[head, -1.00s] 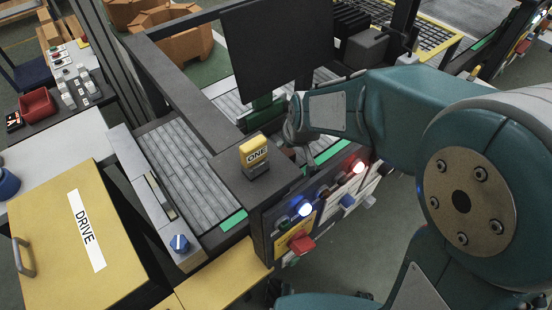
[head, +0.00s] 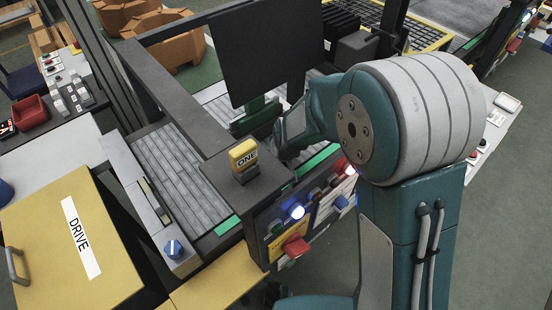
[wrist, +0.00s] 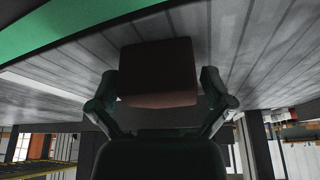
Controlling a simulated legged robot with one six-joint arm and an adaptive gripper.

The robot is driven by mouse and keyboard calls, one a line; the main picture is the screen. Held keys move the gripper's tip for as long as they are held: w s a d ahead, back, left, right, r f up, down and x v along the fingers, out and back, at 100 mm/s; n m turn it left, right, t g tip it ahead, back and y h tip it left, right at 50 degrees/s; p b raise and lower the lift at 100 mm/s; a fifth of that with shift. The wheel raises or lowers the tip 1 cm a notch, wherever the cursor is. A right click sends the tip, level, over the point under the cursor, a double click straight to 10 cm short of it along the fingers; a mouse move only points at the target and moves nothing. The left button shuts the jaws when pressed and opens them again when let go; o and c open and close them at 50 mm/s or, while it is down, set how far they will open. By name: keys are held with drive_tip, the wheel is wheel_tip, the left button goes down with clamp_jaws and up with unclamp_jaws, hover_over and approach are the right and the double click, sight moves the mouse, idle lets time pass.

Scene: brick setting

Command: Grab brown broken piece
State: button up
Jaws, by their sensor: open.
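The brown broken piece (wrist: 158,72) is a dark brown block in the middle of the wrist view. It lies against the grey slatted conveyor surface (wrist: 258,50). My gripper (wrist: 158,88) has its two fingers spread, one at each side of the brown piece. The fingers look apart from its sides, though the dark picture makes contact hard to judge. In the head view the brown piece and my gripper's fingertips are hidden behind the dark screen, the frame and my arm.
A black screen (head: 268,52) stands beside my arm. A yellow block marked ONE (head: 243,154) sits on the dark machine corner. A control panel (head: 305,215) with lit buttons is below it. A yellow DRIVE box (head: 120,250) stands at the left.

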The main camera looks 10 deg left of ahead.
drive_tip(key=c, duration=0.9)
drive_tip(key=shift+o, duration=0.2)
